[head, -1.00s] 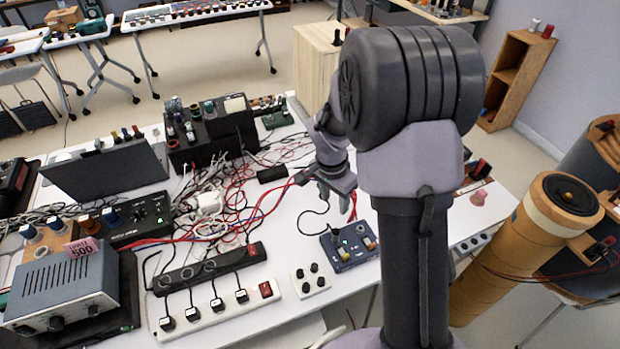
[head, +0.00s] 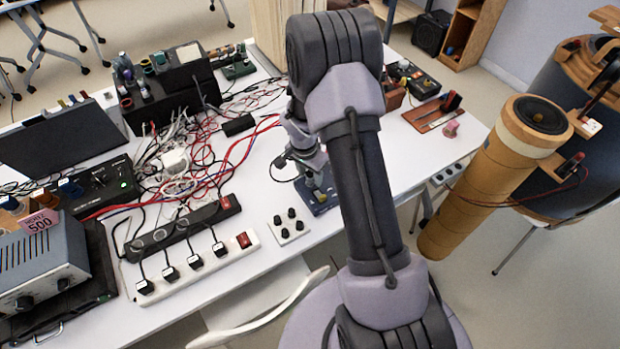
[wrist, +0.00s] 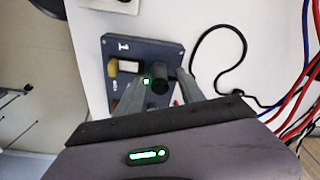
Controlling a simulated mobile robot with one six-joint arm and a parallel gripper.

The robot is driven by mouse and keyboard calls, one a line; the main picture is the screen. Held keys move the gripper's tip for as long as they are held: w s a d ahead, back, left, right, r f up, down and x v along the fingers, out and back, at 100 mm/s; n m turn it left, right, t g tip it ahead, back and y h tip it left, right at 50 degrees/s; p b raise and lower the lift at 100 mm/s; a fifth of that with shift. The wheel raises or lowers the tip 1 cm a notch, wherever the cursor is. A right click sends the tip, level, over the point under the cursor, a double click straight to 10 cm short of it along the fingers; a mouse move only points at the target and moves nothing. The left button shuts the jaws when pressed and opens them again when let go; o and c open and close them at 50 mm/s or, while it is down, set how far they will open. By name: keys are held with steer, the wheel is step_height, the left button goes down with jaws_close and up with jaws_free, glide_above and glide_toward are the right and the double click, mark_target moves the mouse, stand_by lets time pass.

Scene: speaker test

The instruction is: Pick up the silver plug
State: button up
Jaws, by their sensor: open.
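A blue control box (wrist: 140,50) lies under my gripper (wrist: 160,88) in the wrist view. A small pale, silvery piece (wrist: 129,66) sits on the box beside a yellow cap (wrist: 113,67), left of the fingers; it may be the silver plug, but I cannot tell surely. A black round knob (wrist: 158,79) shows between the fingertips, and a green light glows next to it. My gripper is open; I cannot tell whether the fingers touch anything. In the head view my gripper (head: 314,180) is over the box (head: 322,204), which my arm partly hides.
A small white plate with black knobs (head: 289,227) is left of the box. White and black power strips (head: 190,262) and tangled red and white cables (head: 190,165) lie further left. A cardboard tube with a speaker (head: 490,175) stands on the right. The table edge is close in front.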

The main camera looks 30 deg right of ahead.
mark_target(310, 173)
steer(key=shift+r, duration=0.1)
jaws_close()
steer(key=shift+r, duration=0.1)
steer(key=shift+r, duration=0.25)
step_height(310, 173, up, 3)
steer(key=shift+s+r+p, duration=0.1)
steer(key=shift+r+p, duration=0.05)
steer(key=shift+p, duration=0.65)
steer(key=s+a+r+b, duration=0.1)
steer(key=s+a+b, duration=0.2)
steer(key=s, duration=1.2)
steer(key=shift+s+a, duration=0.25)
steer(key=shift+r, duration=0.15)
